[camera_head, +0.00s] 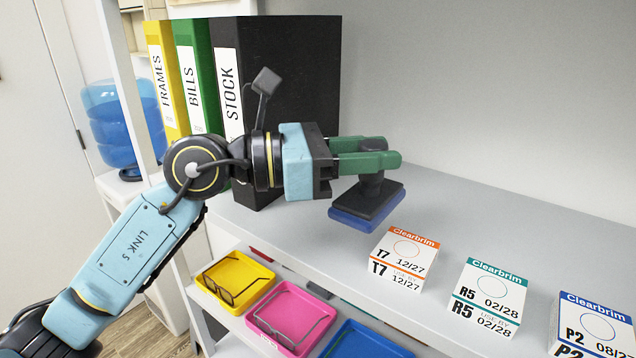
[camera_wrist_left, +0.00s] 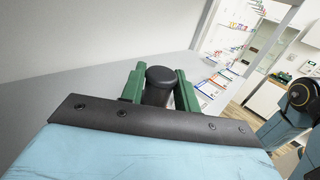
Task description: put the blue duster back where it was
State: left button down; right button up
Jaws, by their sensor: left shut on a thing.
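My left gripper (camera_head: 383,158) comes in from the left with green fingers shut on the dark knob of the blue duster (camera_head: 352,219). The duster has a dark grey top and a blue underside. It is over the upper shelf (camera_head: 455,205), behind and left of the orange-topped box. I cannot tell whether its underside touches the shelf. In the left wrist view the dark round knob (camera_wrist_left: 158,84) of the duster stands between the two green fingers; the duster's blue part is hidden there. My right gripper is not in view.
Boxes marked T7 (camera_head: 400,262), R5 (camera_head: 487,299) and P2 (camera_head: 590,328) line the shelf's front edge. Binders, the black one (camera_head: 285,90) nearest, stand at the left. Below are yellow (camera_head: 236,280), pink (camera_head: 290,318) and blue (camera_head: 365,345) trays; glasses lie in the first two. The shelf behind the boxes is clear.

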pick_arm(q)
jog(key=w+a, duration=0.4)
jog(key=a, duration=0.2)
notch_tip(320, 180, down, 6)
jog(key=shift+d+f+p, duration=0.15)
jog(key=shift+f+p, duration=0.05)
jog(key=shift+p, duration=0.5)
jog(key=shift+w+f, duration=0.2)
jog(key=shift+a+f, duration=0.1)
jog(key=shift+a, duration=0.1)
jog(key=shift+f, duration=0.25)
jog(key=c, duration=1)
grip_release()
jog(key=shift+c, duration=0.2)
